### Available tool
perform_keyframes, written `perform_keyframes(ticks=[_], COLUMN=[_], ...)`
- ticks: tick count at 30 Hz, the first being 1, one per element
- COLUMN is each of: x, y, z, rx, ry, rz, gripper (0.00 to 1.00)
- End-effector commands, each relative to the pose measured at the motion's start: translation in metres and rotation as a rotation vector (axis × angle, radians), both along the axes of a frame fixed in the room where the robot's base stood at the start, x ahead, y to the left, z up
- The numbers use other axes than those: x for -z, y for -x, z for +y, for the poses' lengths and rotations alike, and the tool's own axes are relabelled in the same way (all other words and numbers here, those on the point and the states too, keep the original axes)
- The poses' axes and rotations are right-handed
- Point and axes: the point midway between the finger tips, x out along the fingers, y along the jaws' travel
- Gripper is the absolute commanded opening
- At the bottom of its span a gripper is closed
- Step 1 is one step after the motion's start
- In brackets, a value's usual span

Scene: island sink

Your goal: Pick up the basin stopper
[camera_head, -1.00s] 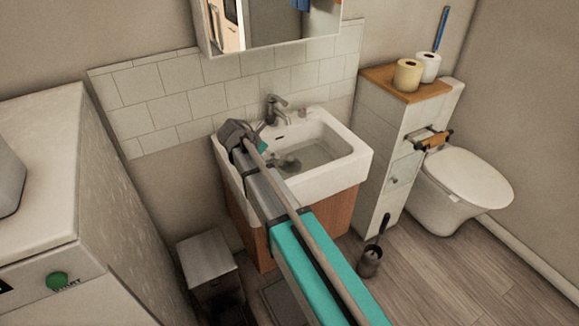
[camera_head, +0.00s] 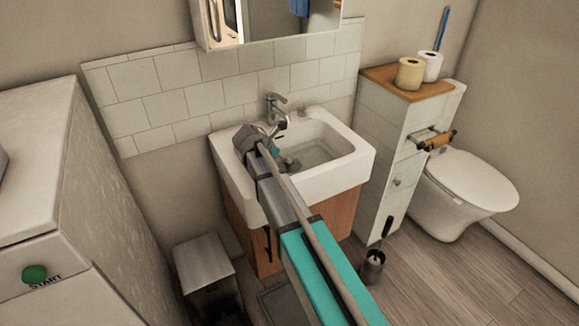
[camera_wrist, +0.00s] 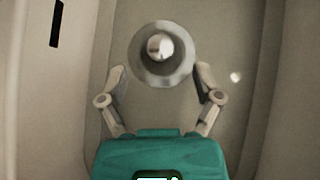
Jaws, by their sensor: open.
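The basin stopper (camera_wrist: 160,70) is a round grey piece with a pale knob at its middle, seen from above in the wrist view. It lies in the white basin (camera_head: 340,165). It also seems to show in the head view as a small grey shape (camera_head: 290,165) beside my gripper, partly hidden by my arm. My gripper (camera_wrist: 160,72) is open, with one finger on each side of the stopper's near part. I cannot tell whether the fingers touch it. No finger is closed on it.
The faucet (camera_head: 277,108) stands at the basin's back edge, close to my wrist. The basin walls rise around my gripper. A white cabinet (camera_head: 385,150) stands right of the sink, a metal bin (camera_head: 205,270) at lower left. A washing machine (camera_head: 40,200) is at the left.

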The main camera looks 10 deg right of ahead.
Motion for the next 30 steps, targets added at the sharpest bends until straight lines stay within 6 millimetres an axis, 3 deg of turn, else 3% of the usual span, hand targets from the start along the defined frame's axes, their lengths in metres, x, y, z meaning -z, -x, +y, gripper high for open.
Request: perform_keyframes(ticks=[10, 22, 30], x=[0.006, 0.033, 0.038], y=[-0.002, -0.012, -0.016], z=[-0.003, -0.025, -0.032], rx=[0.000, 0.000, -0.001], ry=[0.000, 0.000, 0.000], rz=[0.000, 0.000, -0.001], gripper=[0.83, 0.83, 0.83])
